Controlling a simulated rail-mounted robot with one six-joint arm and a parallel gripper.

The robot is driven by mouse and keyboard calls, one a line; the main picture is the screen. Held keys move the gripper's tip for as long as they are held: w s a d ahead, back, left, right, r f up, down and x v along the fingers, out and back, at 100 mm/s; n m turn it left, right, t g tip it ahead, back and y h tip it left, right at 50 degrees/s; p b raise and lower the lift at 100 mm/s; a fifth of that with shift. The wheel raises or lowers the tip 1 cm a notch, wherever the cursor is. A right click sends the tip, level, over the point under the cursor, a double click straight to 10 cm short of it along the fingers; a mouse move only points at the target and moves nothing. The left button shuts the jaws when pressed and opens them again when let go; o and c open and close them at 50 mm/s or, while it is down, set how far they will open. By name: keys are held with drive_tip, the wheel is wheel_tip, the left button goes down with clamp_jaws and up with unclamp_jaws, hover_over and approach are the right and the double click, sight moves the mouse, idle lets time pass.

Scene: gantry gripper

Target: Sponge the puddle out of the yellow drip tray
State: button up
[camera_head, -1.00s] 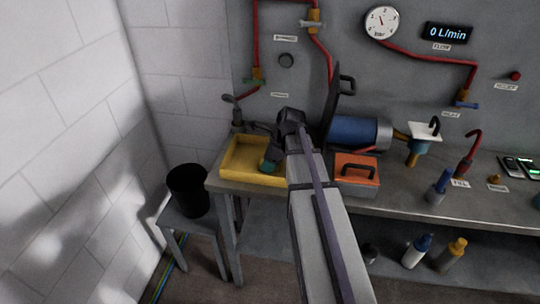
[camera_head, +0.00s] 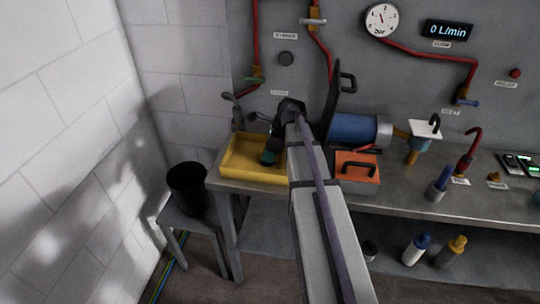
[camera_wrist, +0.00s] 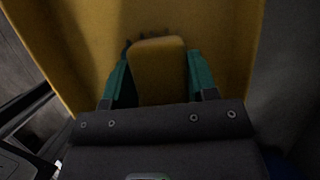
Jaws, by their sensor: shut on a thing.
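The yellow drip tray (camera_head: 238,158) sits at the left end of the workbench. My gripper (camera_head: 268,157) reaches down into its right part, with its wrist beside and above the tray's right rim. In the wrist view, the two green fingers of my gripper (camera_wrist: 159,80) are shut on a yellow sponge (camera_wrist: 158,62), one finger on each side. The tray (camera_wrist: 75,50) fills most of the background there. A small dark patch shows just left of the sponge's far end; I cannot tell whether it is liquid or shadow. Whether the sponge touches the tray floor is unclear.
A black bucket (camera_head: 188,188) stands on a low stand left of the bench. An orange box with a handle (camera_head: 357,170) and a blue cylinder (camera_head: 355,131) stand right of the tray. A tap (camera_head: 238,115) and red pipes are at the back wall.

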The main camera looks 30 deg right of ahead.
drive_tip(key=shift+w+d, duration=0.55)
drive_tip(key=shift+w, duration=0.15)
drive_tip(key=shift+s+a, duration=1.3)
drive_tip(key=shift+s, duration=0.3)
drive_tip(key=shift+s+a, duration=1.3)
drive_tip(key=shift+s, duration=0.3)
wheel_tip(320, 180, up, 8)
drive_tip(key=p, duration=0.7)
drive_tip(key=shift+f, duration=0.2)
drive_tip(key=shift+w, duration=0.1)
drive_tip(key=b, duration=0.6)
hover_over(265, 170)
drive_tip(key=f, duration=0.4)
drive_tip(key=s+d+f, duration=0.1)
drive_tip(key=f, duration=0.1)
drive_tip(key=shift+f+b, duration=0.85)
drive_tip(key=shift+f, duration=0.2)
drive_tip(key=shift+w, duration=0.1)
